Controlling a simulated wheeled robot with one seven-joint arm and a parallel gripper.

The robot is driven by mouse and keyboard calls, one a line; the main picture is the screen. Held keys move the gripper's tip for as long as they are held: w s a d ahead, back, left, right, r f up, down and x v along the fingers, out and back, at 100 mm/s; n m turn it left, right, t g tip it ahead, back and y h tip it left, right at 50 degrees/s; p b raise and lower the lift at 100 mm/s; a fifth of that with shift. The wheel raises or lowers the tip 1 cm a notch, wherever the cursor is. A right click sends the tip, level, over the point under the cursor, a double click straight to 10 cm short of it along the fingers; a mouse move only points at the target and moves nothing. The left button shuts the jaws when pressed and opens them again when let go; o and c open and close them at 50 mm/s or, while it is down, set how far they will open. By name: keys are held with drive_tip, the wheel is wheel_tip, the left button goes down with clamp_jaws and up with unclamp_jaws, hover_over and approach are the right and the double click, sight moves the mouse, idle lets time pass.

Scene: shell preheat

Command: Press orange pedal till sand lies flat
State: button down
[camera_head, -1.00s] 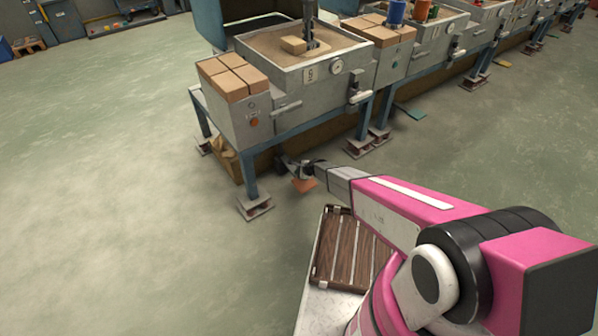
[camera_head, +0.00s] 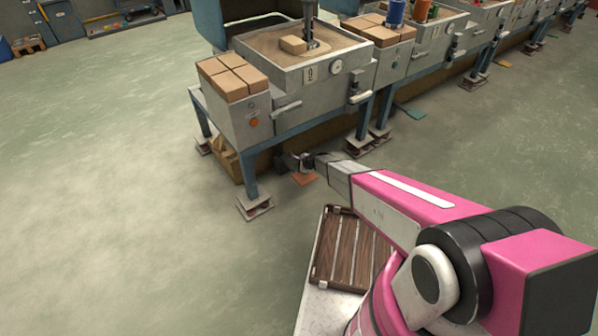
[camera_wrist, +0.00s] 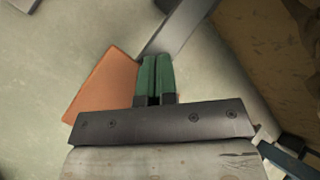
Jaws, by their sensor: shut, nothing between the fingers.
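The orange pedal (camera_head: 305,179) lies low at the floor beside the near leg of the front bench. In the wrist view the pedal (camera_wrist: 103,88) shows as a flat orange plate to the left of my fingers. My gripper (camera_head: 300,162) is at the pedal in the head view, shut and empty. Its green fingers (camera_wrist: 155,75) overlap the pedal's right edge in the wrist view; I cannot tell whether they touch it. The sand (camera_head: 268,40) fills the grey tray (camera_head: 283,84) on the bench, with a tan block (camera_head: 293,45) and a dark upright rod (camera_head: 309,22) in it.
Tan bricks (camera_head: 232,76) sit on a grey cabinet (camera_head: 238,118) left of the tray. The bench leg (camera_head: 249,175) stands on a metal foot close to my gripper. More benches run to the back right. The floor (camera_head: 100,200) at left is clear.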

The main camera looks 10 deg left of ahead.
drive_tip(key=shift+r, duration=0.2)
drive_tip(key=shift+w+a+r, duration=0.1)
drive_tip(key=shift+r, duration=1.15)
drive_tip(key=shift+w+a+r, duration=0.1)
drive_tip(key=shift+r, duration=1.1)
idle(0.8)
drive_tip(key=shift+d, duration=0.15)
drive_tip(key=s+d+r+n+g+h, duration=0.1)
drive_tip(key=s+d+r+n+h, duration=0.1)
drive_tip(key=s+d+r+n, duration=0.3)
drive_tip(key=s+d+r+n+g+h, duration=0.1)
drive_tip(key=s+d+r+n+h, duration=0.2)
drive_tip(key=s+d+r, duration=0.8)
drive_tip(key=s+d+r+n+g+h, duration=0.2)
drive_tip(key=s+d+r+n, duration=0.4)
drive_tip(key=d+r, duration=1.1)
drive_tip(key=s+d, duration=0.2)
drive_tip(key=d, duration=0.9)
drive_tip(key=shift+d+n+h, duration=0.15)
drive_tip(key=shift+n+h, duration=0.15)
drive_tip(key=shift+n, duration=0.1)
drive_tip(key=shift+s, duration=0.1)
